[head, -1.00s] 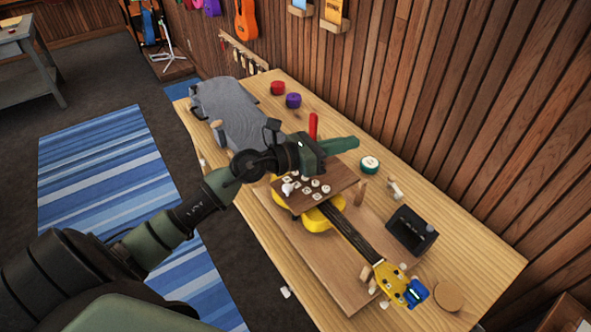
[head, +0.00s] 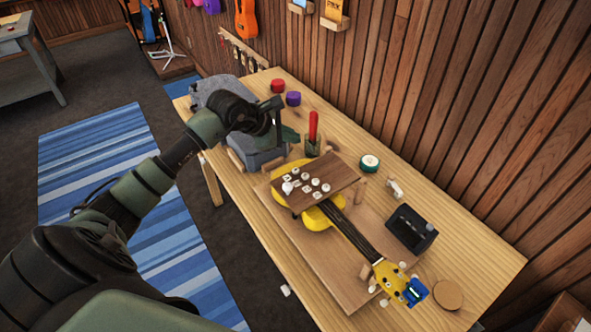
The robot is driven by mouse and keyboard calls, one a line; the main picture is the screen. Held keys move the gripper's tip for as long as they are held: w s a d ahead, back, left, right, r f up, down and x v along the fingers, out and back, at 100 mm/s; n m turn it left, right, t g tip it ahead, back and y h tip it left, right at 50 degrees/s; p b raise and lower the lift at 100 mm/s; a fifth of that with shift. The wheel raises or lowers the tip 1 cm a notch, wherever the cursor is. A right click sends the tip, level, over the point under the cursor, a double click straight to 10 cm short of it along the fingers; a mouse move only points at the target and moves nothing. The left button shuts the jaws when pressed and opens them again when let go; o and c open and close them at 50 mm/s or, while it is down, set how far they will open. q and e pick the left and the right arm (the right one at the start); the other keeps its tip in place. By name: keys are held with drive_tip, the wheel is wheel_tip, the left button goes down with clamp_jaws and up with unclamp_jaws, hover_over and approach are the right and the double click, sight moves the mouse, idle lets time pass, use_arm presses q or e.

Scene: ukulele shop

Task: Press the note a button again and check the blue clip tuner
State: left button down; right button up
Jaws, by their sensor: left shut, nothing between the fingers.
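A brown board (head: 328,173) with several small white buttons (head: 307,184) stands over the body of a yellow ukulele (head: 317,217). The button labels are too small to read, so I cannot tell which is note a. The blue clip tuner (head: 416,291) sits on the ukulele's headstock at the bench's right end; its small screen is too small to read. My right gripper is not in view.
A red-handled tool stands in a green holder (head: 313,147) near my left gripper. A green-white roll (head: 369,163), a black box (head: 411,229) and a round cork disc (head: 448,295) sit on the wooden bench (head: 480,248).

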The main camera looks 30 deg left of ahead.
use_arm(q)
drive_tip(key=b, duration=0.4)
hover_over(293, 173)
wheel_tip(293, 173, down, 8)
drive_tip(key=shift+a+r, duration=0.1)
drive_tip(key=shift+r, duration=0.05)
drive_tip(key=shift+f+b, duration=0.5)
drive_tip(key=shift+f, duration=0.05)
idle(1.4)
drive_tip(key=shift+f+b, duration=0.4)
drive_tip(key=shift+b, duration=0.2)
drive_tip(key=shift+f+b, duration=0.55)
drive_tip(key=shift+b, duration=0.05)
idle(0.5)
drive_tip(key=shift+r+p, duration=0.45)
drive_tip(key=shift+r, duration=0.55)
drive_tip(key=shift+r+p, duration=1.15)
drive_tip(key=shift+r, duration=1.3)
